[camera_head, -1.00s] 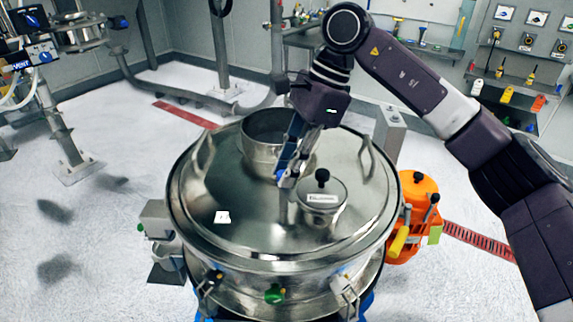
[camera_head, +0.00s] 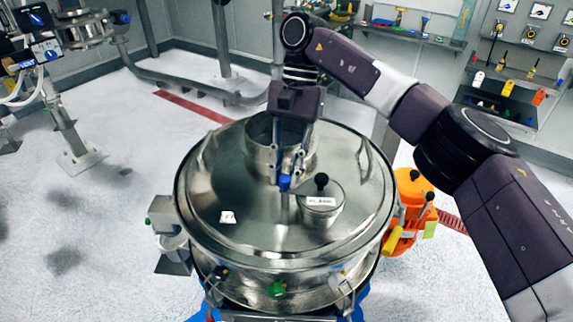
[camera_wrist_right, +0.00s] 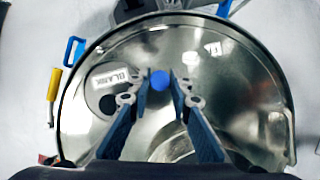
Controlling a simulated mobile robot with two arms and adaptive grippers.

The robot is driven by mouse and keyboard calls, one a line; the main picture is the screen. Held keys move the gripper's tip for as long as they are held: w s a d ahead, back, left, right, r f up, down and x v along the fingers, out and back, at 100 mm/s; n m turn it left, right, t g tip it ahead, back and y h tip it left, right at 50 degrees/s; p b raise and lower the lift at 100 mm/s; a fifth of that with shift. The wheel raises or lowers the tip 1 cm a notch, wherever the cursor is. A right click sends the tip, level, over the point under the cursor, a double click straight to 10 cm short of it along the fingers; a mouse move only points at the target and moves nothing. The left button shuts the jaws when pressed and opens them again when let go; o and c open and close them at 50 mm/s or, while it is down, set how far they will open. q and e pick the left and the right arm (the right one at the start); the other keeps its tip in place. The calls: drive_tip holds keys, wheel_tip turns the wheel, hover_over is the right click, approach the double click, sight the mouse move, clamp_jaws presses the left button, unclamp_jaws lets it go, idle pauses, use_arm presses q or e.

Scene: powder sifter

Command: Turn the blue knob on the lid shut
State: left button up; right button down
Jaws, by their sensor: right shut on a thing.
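The blue knob (camera_head: 285,182) stands on the steel lid (camera_head: 250,222) of the round sifter, beside the small capped port (camera_head: 321,205). My right gripper (camera_head: 288,172) reaches down to the lid from the far side, with its fingers around the knob. In the right wrist view the blue knob (camera_wrist_right: 161,81) sits between the two fingertips of my right gripper (camera_wrist_right: 160,77), which are shut on it. The base of the knob is hidden in that view. My left gripper is not in view.
A wide steel collar (camera_head: 262,140) rises from the lid just behind the knob, and looped handles (camera_head: 363,158) stand near the rim. An orange device (camera_head: 413,198) stands right of the sifter. The floor at left is mostly clear.

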sight(285, 176)
drive_tip(key=shift+r+n+p, duration=0.2)
drive_tip(key=shift+n+p, duration=0.1)
drive_tip(key=shift+n, duration=0.3)
drive_tip(key=shift+h, duration=0.3)
drive_tip(key=c, duration=1.8)
unclamp_jaws()
drive_tip(key=shift+f, duration=0.1)
drive_tip(key=shift+o, duration=0.2)
wheel_tip(285, 176, up, 10)
